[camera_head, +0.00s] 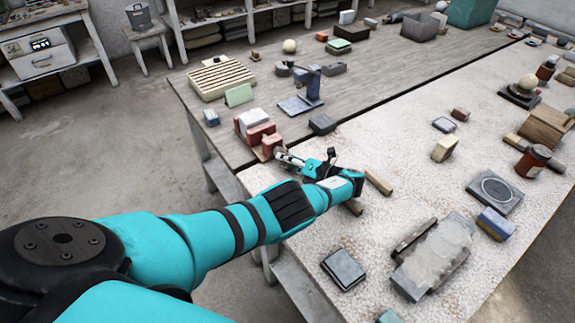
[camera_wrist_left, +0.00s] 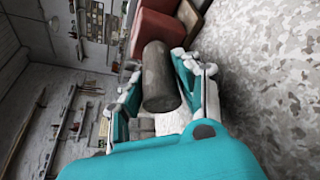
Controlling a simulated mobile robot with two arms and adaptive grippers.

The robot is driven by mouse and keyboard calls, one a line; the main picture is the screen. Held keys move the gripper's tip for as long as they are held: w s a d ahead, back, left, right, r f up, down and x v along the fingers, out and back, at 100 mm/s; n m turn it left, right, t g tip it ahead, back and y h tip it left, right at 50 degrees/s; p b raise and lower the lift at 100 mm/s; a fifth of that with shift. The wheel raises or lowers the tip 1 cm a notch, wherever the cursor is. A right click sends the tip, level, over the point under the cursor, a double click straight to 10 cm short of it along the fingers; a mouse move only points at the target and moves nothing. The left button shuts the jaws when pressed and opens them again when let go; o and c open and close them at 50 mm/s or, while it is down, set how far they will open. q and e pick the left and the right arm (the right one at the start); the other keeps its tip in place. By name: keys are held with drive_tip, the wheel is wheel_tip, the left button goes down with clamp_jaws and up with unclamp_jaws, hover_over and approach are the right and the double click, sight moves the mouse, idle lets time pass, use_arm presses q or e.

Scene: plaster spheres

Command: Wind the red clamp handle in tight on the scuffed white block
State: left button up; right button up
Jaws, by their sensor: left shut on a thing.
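The clamp (camera_head: 258,133) is a set of red blocks near the left edge of the pale speckled worktop. My left gripper (camera_head: 281,155) is at the near right side of the clamp. In the left wrist view it is shut on a dark grey-brown cylinder (camera_wrist_left: 160,75), which looks to be the handle's grip. A red clamp part (camera_wrist_left: 152,35) stands just behind the cylinder. The jaws' contact with the clamp is too small to tell in the head view. My right gripper is not in view.
A blue vice-like stand (camera_head: 305,95) and a dark block (camera_head: 322,124) stand beyond my gripper. A wooden stick (camera_head: 378,182) lies right by my wrist. A grey clamp-like tray (camera_head: 435,255) and a dark square box (camera_head: 343,268) lie nearer.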

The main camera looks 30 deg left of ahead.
use_arm(q)
drive_tip(key=shift+f+m+b, duration=0.1)
drive_tip(key=shift+m+b, duration=0.25)
drive_tip(key=shift+m, duration=0.05)
idle(0.4)
drive_tip(key=o, duration=0.9)
drive_tip(key=shift+v, duration=3.75)
drive_tip(key=shift+s, duration=0.1)
drive_tip(key=shift+s+f, duration=0.1)
